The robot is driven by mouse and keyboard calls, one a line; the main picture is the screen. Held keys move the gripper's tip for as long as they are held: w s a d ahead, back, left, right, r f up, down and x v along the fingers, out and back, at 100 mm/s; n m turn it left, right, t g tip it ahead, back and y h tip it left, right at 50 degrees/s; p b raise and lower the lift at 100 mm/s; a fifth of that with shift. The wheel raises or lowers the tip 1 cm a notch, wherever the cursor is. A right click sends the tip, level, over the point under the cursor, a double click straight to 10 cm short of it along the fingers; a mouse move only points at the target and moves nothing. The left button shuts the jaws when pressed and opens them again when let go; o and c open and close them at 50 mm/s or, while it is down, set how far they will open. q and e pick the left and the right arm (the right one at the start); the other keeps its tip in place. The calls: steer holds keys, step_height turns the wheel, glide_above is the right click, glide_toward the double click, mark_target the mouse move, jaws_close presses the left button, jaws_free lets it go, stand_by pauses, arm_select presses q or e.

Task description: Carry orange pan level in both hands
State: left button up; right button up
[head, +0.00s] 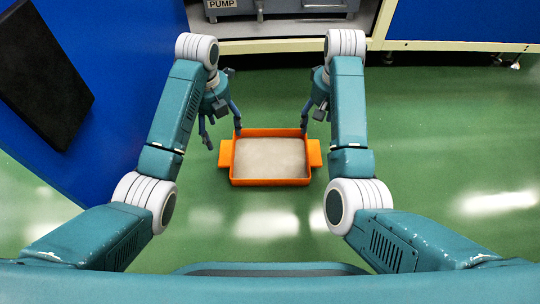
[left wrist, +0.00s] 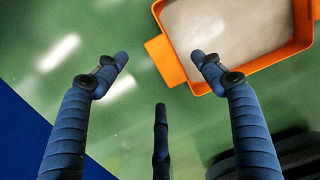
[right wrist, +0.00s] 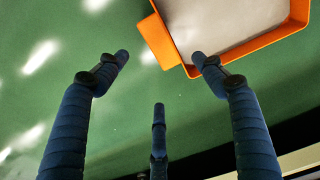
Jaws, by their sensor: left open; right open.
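The orange pan (head: 270,182) is rectangular with a pale grey flat inside and a tab handle on its left (head: 226,154) and right (head: 314,153). It shows over the green floor; what supports it is unclear. My left gripper (head: 221,132) is open near the pan's far left corner. In the left wrist view, its spread fingers (left wrist: 159,58) lie around the line of sight to an orange tab, with nothing held. My right gripper (head: 309,119) is open near the far right corner. In the right wrist view, its fingers (right wrist: 160,57) are apart and empty, the pan (right wrist: 262,41) beyond.
A bench (head: 270,46) with grey equipment marked PUMP (head: 280,9) stands at the back. A blue surface (head: 125,95) with a black slab (head: 42,75) is at the left. The green floor (head: 450,140) is clear at the right.

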mark_target(223, 151)
arm_select(q)
steer(key=shift+s+a+f+m+g, duration=0.15)
steer(key=shift+s+f+m+g, duration=0.15)
steer(key=shift+s, duration=0.25)
steer(key=shift+r, duration=0.1)
arm_select(e)
steer(key=shift+s+f+g, duration=0.25)
steer(key=shift+s+g, duration=0.05)
steer(key=shift+s, duration=0.3)
arm_select(q)
steer(key=shift+f, duration=0.35)
arm_select(e)
steer(key=shift+f, duration=0.35)
arm_select(q)
step_height(223, 151, down, 10)
steer(key=shift+f, duration=0.1)
arm_select(e)
step_height(223, 151, down, 10)
steer(key=shift+f, duration=0.1)
arm_select(q)
steer(key=shift+c, duration=0.5)
arm_select(e)
steer(key=shift+c, duration=0.5)
arm_select(q)
steer(key=shift+w, duration=0.1)
steer(key=c, duration=1.5)
arm_select(e)
steer(key=c, duration=1.5)
